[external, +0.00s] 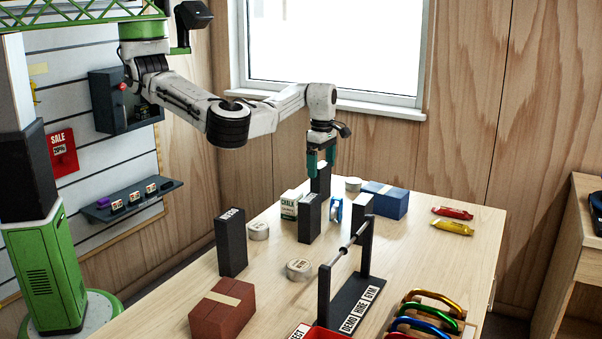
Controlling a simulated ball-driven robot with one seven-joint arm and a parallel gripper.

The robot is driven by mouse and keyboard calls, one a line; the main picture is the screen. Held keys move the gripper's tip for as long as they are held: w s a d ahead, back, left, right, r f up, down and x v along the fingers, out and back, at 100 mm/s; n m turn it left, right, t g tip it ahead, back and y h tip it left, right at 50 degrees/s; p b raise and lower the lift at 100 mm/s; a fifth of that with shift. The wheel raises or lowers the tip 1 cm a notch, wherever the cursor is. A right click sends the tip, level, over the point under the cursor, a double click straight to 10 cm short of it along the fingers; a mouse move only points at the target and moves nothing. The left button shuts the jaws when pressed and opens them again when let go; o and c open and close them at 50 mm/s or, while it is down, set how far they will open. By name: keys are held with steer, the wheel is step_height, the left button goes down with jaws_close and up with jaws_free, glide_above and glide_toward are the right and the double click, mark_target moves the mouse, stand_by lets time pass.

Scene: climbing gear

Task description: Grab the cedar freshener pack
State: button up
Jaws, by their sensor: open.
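I cannot read the word cedar on anything, so I cannot tell which item is the freshener pack. My gripper (320,168) has green fingers, points straight down and is open over the back of the table. An upright dark box (320,184) stands directly below it, its top at the fingertips; I cannot tell whether they touch. Similar dark upright boxes stand at the front left (232,243) and in the middle (310,219). A white and green chalk box (290,205) is just left of the gripper. A red packet (453,212) and a yellow packet (453,228) lie flat at the right.
A blue box (387,201), a blue-rimmed roll (334,209) and round tins (299,269) crowd the table. A bar stand (345,305) and coloured carabiners (430,314) are in front. A brown-red block (221,309) lies front left. The right back of the table is clearer.

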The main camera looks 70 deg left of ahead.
steer(key=shift+f, duration=1.4)
steer(key=shift+c, duration=0.3)
steer(key=c, duration=1)
steer(key=shift+o, duration=0.2)
steer(key=shift+r, duration=0.1)
